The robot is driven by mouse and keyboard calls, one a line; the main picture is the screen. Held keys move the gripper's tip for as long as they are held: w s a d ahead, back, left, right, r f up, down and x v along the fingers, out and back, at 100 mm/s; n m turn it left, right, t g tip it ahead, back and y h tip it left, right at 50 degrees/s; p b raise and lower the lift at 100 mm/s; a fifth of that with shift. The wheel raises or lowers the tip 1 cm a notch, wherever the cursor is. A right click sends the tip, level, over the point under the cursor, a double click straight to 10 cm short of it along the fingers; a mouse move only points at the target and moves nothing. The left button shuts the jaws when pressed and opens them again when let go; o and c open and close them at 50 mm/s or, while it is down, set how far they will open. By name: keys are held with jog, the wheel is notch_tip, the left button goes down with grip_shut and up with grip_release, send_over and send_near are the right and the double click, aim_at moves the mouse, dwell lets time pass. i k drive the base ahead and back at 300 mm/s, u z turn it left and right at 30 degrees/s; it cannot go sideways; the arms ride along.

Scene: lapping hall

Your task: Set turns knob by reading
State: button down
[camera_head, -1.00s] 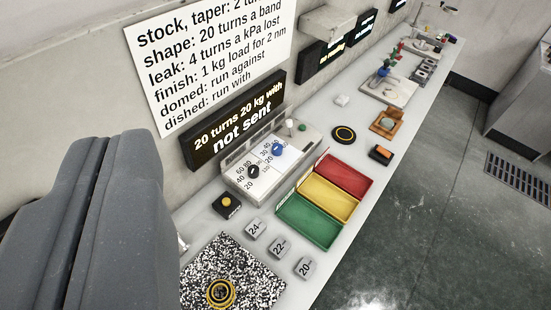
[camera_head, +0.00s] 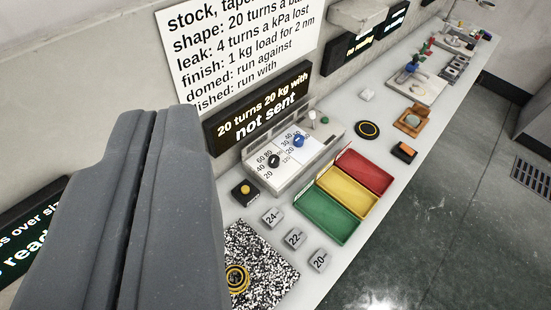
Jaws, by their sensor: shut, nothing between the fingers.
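A grey-white control panel (camera_head: 270,179) stands on the bench, with a black knob (camera_head: 273,160) and a blue knob (camera_head: 299,140) on scales of printed numbers. I cannot tell which scale value either knob points at. A small white lever or knob (camera_head: 312,116) and a green one (camera_head: 325,120) sit at its far end. A dark display (camera_head: 258,108) behind the panel reads "20 turns 20 kg with not sent". My gripper (camera_head: 150,215) fills the lower left, shut and empty, well left of the panel and touching no knob; its tips are hard to make out.
A wall sign (camera_head: 240,50) lists rules such as "shape: 20 turns". A black box with a yellow button (camera_head: 243,188), blocks marked 24, 22 and 20 (camera_head: 319,260), a speckled plate (camera_head: 262,262) and a red, yellow and green tray (camera_head: 325,219) occupy the bench.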

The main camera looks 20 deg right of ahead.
aim_at(273, 160)
jog(key=u, duration=1.55)
jog(key=k, duration=1.2)
jog(key=z, duration=1.15)
jog(key=i, duration=1.2)
